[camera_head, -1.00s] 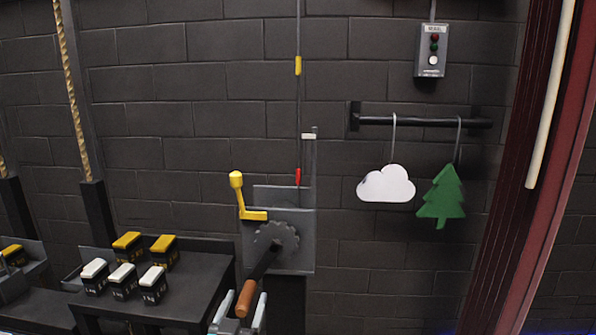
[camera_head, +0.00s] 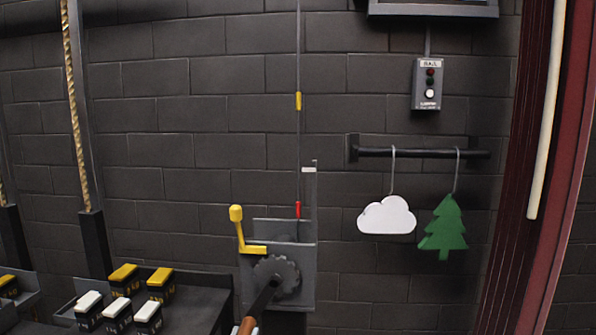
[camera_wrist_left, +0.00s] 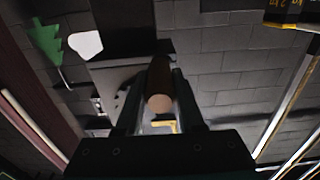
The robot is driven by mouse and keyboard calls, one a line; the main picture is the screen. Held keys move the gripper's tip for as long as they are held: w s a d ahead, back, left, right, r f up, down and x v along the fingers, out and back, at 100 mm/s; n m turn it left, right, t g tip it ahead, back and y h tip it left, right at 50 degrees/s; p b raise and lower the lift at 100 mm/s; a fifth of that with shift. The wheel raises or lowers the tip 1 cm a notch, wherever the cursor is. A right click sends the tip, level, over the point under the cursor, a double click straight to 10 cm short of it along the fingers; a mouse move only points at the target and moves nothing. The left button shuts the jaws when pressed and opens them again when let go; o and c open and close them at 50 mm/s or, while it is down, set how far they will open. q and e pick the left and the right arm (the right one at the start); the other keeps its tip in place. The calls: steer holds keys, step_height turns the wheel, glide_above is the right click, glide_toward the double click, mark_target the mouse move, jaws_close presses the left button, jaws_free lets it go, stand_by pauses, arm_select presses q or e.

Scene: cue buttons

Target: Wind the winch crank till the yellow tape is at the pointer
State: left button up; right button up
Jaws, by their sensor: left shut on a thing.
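The winch (camera_head: 305,258) is a grey plate with a dark toothed wheel on the wall. Its crank arm (camera_head: 262,298) slopes down toward me to a brown handle (camera_head: 247,325) at the bottom edge. The yellow tape (camera_head: 298,101) is on the thin vertical line, well above the pale pointer (camera_head: 309,169). A red mark (camera_head: 298,209) on the line is below the pointer. In the left wrist view, my left gripper (camera_wrist_left: 161,86) is shut on the brown handle, a finger on each side. My right gripper is not in view.
A yellow lever (camera_head: 240,230) stands left of the wheel. A dark table (camera_head: 200,300) with several yellow-topped and white-topped blocks is at lower left. A white cloud (camera_head: 387,216) and green tree (camera_head: 443,228) hang from a bar. A button box (camera_head: 427,83) is above them.

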arm_select(q)
jaws_close()
steer(key=a+r+p, duration=0.4)
steer(key=shift+w+r+p, duration=0.1)
steer(key=shift+p, duration=0.3)
steer(key=r+p, duration=0.1)
steer(key=a+r+p, duration=0.1)
steer(key=r+p, duration=0.3)
steer(key=shift+a+r, duration=0.2)
steer(key=shift+a, duration=0.1)
